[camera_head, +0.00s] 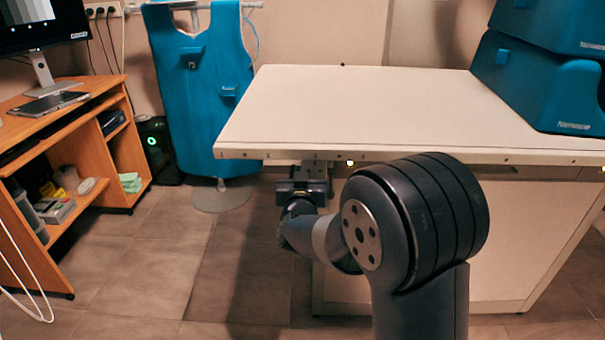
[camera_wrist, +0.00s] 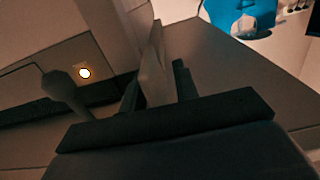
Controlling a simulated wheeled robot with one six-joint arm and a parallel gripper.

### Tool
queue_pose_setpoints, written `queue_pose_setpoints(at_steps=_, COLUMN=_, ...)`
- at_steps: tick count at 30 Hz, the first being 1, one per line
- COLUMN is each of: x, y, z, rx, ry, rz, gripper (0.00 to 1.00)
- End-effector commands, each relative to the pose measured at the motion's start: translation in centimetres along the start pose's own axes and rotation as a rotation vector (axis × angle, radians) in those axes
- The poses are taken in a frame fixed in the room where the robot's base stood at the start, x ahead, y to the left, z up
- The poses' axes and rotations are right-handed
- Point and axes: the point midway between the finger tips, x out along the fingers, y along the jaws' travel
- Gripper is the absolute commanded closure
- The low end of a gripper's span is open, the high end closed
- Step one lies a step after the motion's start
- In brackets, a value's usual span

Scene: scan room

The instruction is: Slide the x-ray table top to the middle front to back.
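The white x-ray table top (camera_head: 370,105) lies flat on its cabinet base (camera_head: 420,230) in the head view. Its front edge overhangs the base on the left. My gripper (camera_head: 313,172) is just under this front edge, left of its middle. In the wrist view, my two dark fingers (camera_wrist: 160,85) stand on either side of a pale upright piece (camera_wrist: 152,70) by the table edge. The piece nearly fills the gap between them. I cannot tell whether the fingers press on it. My arm hides part of the cabinet front.
Blue cases (camera_head: 540,85) stand on the table top at the right. A blue apron (camera_head: 200,85) hangs on a stand behind the table's left side. A wooden desk (camera_head: 90,130) is at the far left. Floor is clear between desk and table. A knobbed lever (camera_wrist: 62,88) shows in the wrist view.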

Motion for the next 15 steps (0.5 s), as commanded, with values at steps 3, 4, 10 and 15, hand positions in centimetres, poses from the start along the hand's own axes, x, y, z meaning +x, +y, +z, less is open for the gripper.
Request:
queue_pose_setpoints(at_steps=3, x=0.0, y=0.0, z=0.0, rx=0.000, ry=0.000, rz=0.000, gripper=0.71)
queue_pose_setpoints(at_steps=4, x=0.0, y=0.0, z=0.0, rx=0.000, ry=0.000, rz=0.000, gripper=0.71)
queue_pose_setpoints(at_steps=10, x=-1.3, y=-0.1, z=-0.1, rx=0.000, ry=0.000, rz=-0.001, gripper=0.71)
queue_pose_setpoints(at_steps=15, x=-4.3, y=-0.1, z=-0.2, rx=-0.001, ry=-0.001, rz=-0.003, gripper=0.71)
